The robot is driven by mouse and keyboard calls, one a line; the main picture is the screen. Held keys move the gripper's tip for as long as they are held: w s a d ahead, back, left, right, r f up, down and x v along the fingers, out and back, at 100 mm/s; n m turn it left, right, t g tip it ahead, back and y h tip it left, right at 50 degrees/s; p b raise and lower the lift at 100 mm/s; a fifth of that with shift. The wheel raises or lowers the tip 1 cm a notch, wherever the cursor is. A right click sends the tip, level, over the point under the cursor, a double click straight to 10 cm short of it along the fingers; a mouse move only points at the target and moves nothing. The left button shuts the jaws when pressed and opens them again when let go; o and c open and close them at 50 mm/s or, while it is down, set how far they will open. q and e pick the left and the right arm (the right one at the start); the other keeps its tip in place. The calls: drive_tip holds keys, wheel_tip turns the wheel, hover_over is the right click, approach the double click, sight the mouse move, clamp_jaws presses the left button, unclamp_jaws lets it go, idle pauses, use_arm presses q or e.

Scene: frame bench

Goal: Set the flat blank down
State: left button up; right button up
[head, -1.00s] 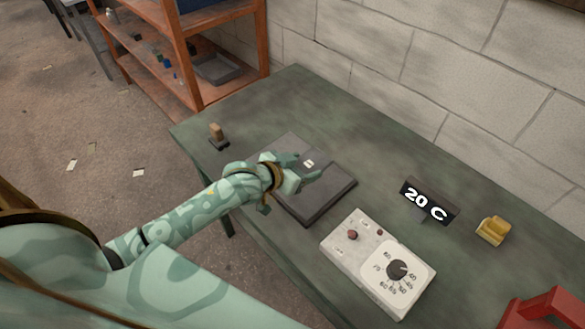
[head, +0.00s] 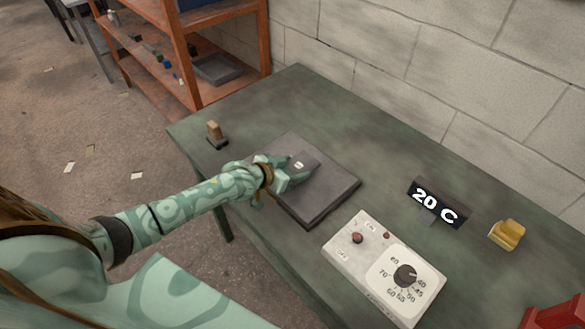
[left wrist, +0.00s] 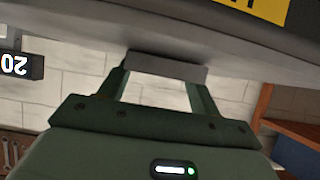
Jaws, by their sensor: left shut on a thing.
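My left gripper (head: 299,170) is low over the dark square plate (head: 322,207) on the bench. It is shut on the flat blank (head: 302,160), a small dark grey piece with a pale mark. In the left wrist view, which looks upside down, the grey blank (left wrist: 165,66) spans the gap between the two fingertips (left wrist: 163,88). The plate's dark surface fills the top of that view, close against the blank. I cannot tell whether the blank touches it. My right gripper is in neither view.
A "20 C" display (head: 437,203), a yellow block (head: 507,235) and a red object (head: 556,312) lie to the right. A wooden-topped stand (head: 215,133) is at the left corner. The back of the bench is clear.

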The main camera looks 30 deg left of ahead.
use_arm(q)
drive_tip(key=shift+f, duration=0.15)
drive_tip(key=o, duration=1)
drive_tip(key=shift+c, duration=0.2)
drive_tip(key=shift+o, duration=0.6)
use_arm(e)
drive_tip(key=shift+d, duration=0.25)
use_arm(q)
drive_tip(key=shift+s+a+r, duration=0.1)
drive_tip(key=shift+s+r, duration=0.25)
drive_tip(key=p+v, duration=0.3)
drive_tip(key=v, duration=0.8)
drive_tip(key=shift+p, duration=0.3)
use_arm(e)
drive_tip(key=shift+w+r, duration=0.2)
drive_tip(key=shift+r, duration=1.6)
use_arm(q)
drive_tip(key=shift+s, duration=0.1)
